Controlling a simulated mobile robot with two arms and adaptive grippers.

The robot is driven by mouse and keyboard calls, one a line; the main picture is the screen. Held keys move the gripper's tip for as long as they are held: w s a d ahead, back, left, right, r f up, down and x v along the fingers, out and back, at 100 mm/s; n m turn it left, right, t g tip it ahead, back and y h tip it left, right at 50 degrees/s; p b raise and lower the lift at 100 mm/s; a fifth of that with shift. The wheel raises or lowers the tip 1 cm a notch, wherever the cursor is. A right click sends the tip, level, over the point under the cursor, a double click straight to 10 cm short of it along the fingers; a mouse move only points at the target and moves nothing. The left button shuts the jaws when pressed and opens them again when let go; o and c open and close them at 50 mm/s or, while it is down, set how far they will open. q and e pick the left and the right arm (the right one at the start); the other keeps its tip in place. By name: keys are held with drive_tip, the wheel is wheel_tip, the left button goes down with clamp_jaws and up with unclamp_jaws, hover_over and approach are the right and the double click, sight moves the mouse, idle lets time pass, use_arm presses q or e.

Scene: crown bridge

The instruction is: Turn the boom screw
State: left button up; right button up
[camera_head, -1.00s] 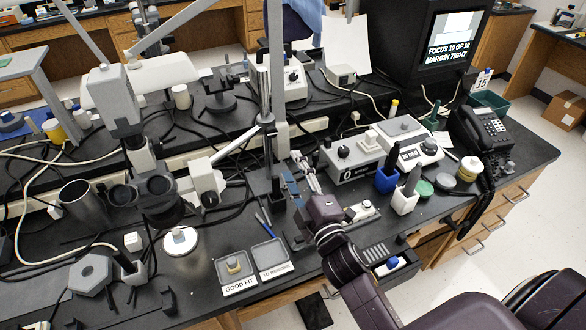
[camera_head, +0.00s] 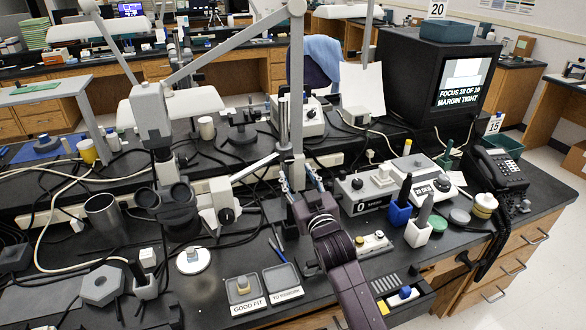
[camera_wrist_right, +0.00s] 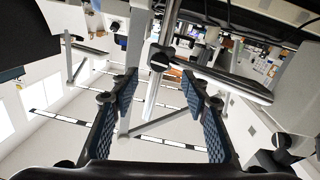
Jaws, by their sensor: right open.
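In the wrist view a dark round screw knob (camera_wrist_right: 160,61) sits where a slanted post and a grey boom bar (camera_wrist_right: 225,82) meet. It lies ahead of my right gripper and between its fingers in the picture, apart from them. My right gripper (camera_head: 304,182) is open, with its fingers pointing up beside the lower part of the upright stand post (camera_head: 297,100). Its two blue-padded fingers (camera_wrist_right: 160,98) show empty in the wrist view. In the head view the boom (camera_head: 235,40) runs from the post's top down to the microscope (camera_head: 160,150). My left gripper is not in view.
A grey control box (camera_head: 362,192), a blue holder (camera_head: 399,213) and a white holder (camera_head: 417,234) stand right of my right gripper. Two small labelled trays (camera_head: 283,280) lie at the bench front. Cables crowd the bench behind. A monitor (camera_head: 440,85) stands at the back right.

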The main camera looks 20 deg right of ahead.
sight(289, 160)
drive_tip(key=w, duration=0.5)
drive_tip(key=shift+d+r, duration=0.1)
drive_tip(key=shift+w, duration=0.8)
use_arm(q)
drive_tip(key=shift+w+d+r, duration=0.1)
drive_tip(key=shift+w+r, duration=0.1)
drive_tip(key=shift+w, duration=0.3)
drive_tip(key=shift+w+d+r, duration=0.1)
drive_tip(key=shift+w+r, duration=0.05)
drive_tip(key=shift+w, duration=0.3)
use_arm(e)
drive_tip(key=shift+c, duration=0.6)
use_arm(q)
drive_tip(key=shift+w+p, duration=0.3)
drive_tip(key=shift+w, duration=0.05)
use_arm(e)
clamp_jaws()
